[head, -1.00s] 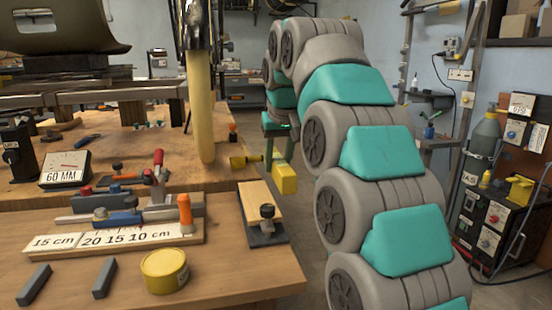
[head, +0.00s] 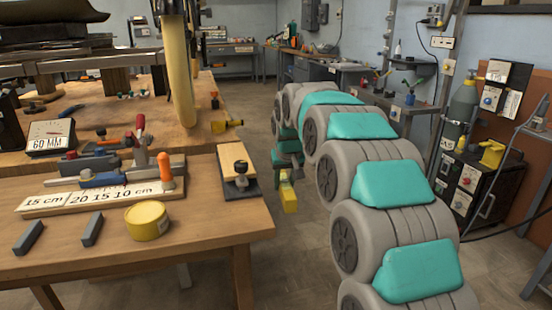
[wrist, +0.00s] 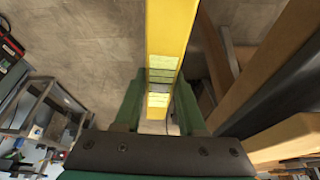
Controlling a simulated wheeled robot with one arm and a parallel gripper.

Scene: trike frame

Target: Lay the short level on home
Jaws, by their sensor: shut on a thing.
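The short level is a yellow bar (head: 289,199). It hangs at the end of my arm, just right of the bench edge and over the floor. In the wrist view the yellow level (wrist: 168,35) runs up from between my fingers, with pale greenish windows in its face. My gripper (head: 286,172) is shut on it; its green fingers (wrist: 156,100) lie on both sides of the bar. I cannot tell which spot is home; no such label is readable.
The wooden bench (head: 215,236) holds a labelled board (head: 48,207), a yellow tin (head: 147,221), grey blocks (head: 92,229) and a wood-and-black block (head: 238,172) near its right edge. A black welding unit (head: 482,188) stands at right. Floor between is clear.

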